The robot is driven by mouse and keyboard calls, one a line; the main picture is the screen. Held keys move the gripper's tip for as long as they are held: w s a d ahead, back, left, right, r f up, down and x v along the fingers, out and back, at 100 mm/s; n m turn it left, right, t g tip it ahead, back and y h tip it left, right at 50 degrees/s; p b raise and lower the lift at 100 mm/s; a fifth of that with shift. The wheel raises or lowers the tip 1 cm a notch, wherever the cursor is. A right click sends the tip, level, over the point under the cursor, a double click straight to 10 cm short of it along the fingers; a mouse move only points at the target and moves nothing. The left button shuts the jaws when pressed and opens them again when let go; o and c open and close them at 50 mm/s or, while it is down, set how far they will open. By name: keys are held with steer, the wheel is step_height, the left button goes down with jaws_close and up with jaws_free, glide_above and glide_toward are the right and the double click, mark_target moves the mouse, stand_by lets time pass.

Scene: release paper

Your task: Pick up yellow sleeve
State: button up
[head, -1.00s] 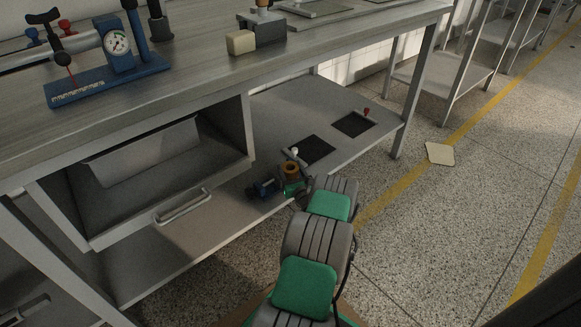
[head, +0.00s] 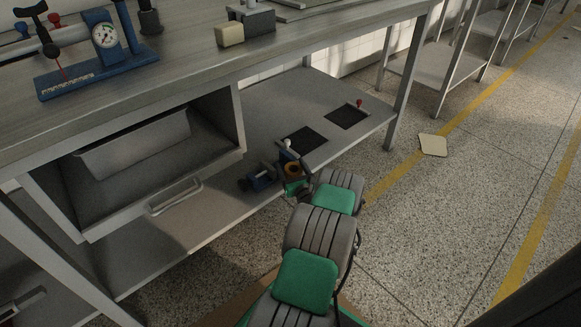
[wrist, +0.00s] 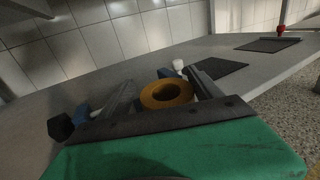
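The yellow sleeve (head: 292,170) is a short orange-yellow ring with a round hole. It is at my gripper (head: 294,177), over the front part of the lower shelf (head: 205,225), in front of a blue fixture with a white knob (head: 287,142). In the wrist view the sleeve (wrist: 167,95) sits between the two fingers of my gripper (wrist: 165,92), hole upward. The fingers appear closed on its sides. The dark bar and green housing of my gripper hide its near lower side.
A blue device (head: 262,177) with a dark end stands left of the sleeve on the shelf. Two dark pads (head: 303,139) (head: 346,116) lie behind, with a red knob (head: 360,104) by the farther one.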

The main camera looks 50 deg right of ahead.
steer(key=shift+o, duration=0.9)
steer(key=shift+w, duration=0.1)
steer(key=p+v, duration=0.2)
steer(key=v, duration=0.5)
steer(key=shift+s+a, duration=0.25)
steer(key=shift+s, duration=0.1)
